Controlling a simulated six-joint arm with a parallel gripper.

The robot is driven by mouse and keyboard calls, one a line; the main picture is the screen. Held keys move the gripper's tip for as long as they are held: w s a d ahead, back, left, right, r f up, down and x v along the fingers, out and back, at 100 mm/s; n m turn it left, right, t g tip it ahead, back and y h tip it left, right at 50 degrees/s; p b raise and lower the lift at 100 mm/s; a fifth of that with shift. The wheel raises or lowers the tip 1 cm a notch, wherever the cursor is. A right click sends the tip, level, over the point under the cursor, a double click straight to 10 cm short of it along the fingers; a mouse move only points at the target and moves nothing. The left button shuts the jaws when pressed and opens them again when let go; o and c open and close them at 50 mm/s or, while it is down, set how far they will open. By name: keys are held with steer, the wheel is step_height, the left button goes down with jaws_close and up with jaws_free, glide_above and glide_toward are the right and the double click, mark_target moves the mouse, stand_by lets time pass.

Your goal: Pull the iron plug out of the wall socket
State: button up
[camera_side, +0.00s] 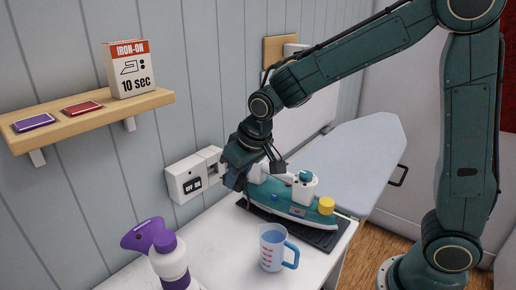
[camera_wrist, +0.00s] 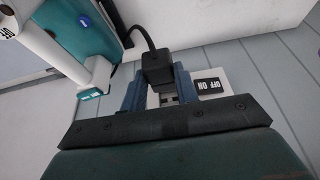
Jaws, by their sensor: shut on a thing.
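In the wrist view the black iron plug (camera_wrist: 156,67) sits between the two blue fingers of my gripper (camera_wrist: 158,88), which are shut on it. A black cord runs from the plug up and left toward the iron. Small light metal pieces show below the plug's body, but I cannot tell whether they are clear of the socket. The white wall socket (camera_wrist: 235,76) with its OFF/ON switch (camera_wrist: 209,86) is behind and right of the plug. In the side view my gripper (camera_side: 234,181) is just right of the socket (camera_side: 187,180) and hides the plug.
The iron rests on a dark mat (camera_side: 322,238). A wooden shelf (camera_side: 150,100) with a box (camera_side: 128,70) juts from the wall above. An ironing board (camera_side: 365,150) is behind.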

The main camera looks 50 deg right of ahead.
steer(key=shift+s, duration=1.2)
